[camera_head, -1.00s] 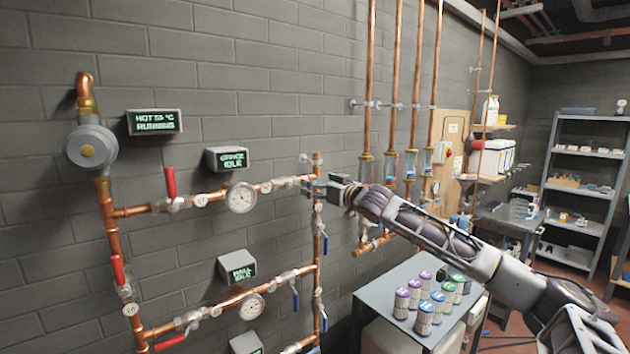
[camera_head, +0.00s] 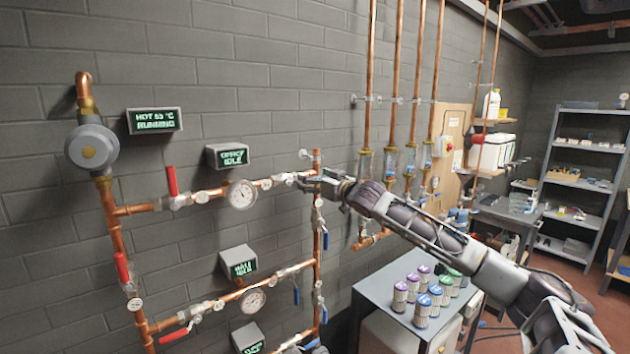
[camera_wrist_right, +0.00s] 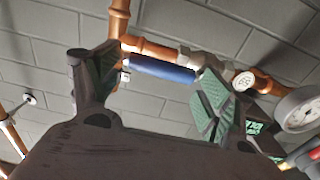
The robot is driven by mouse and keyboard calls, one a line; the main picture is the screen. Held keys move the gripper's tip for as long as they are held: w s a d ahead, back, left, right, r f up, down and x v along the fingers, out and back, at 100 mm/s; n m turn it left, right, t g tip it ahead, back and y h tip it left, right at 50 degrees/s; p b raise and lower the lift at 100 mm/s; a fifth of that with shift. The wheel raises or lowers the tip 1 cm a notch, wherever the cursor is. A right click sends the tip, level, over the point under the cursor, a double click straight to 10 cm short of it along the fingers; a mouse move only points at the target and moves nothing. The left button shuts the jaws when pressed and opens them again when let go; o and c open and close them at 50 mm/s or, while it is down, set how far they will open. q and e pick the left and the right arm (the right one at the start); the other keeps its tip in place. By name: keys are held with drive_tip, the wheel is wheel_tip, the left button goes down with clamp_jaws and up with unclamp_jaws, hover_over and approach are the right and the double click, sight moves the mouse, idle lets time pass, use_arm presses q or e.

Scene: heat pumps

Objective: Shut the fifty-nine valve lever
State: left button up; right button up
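The tag that would mark the fifty-nine valve is too small to read here. A blue valve lever (camera_wrist_right: 160,69) lies along the copper branch pipe in the right wrist view. A round tag (camera_wrist_right: 244,81) sits on the pipe to its right. My right gripper (camera_wrist_right: 165,85) is open, with one finger on either side of the lever; I cannot tell whether they touch it. In the head view my right gripper (camera_head: 318,181) is at the right end of the upper branch, by the vertical copper pipe, and hides that lever. My left gripper is not in view.
The upper branch also carries a red lever (camera_head: 171,181) and a gauge (camera_head: 242,194). Another blue lever (camera_head: 325,239) hangs just below my gripper on the vertical pipe (camera_head: 317,265). A table (camera_head: 374,291) with several labelled canisters stands below my arm.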

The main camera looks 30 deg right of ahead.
drive_tip(key=shift+s+r, duration=0.15)
drive_tip(key=shift+r, duration=0.05)
drive_tip(key=c, duration=1)
drive_tip(key=shift+d, duration=0.1)
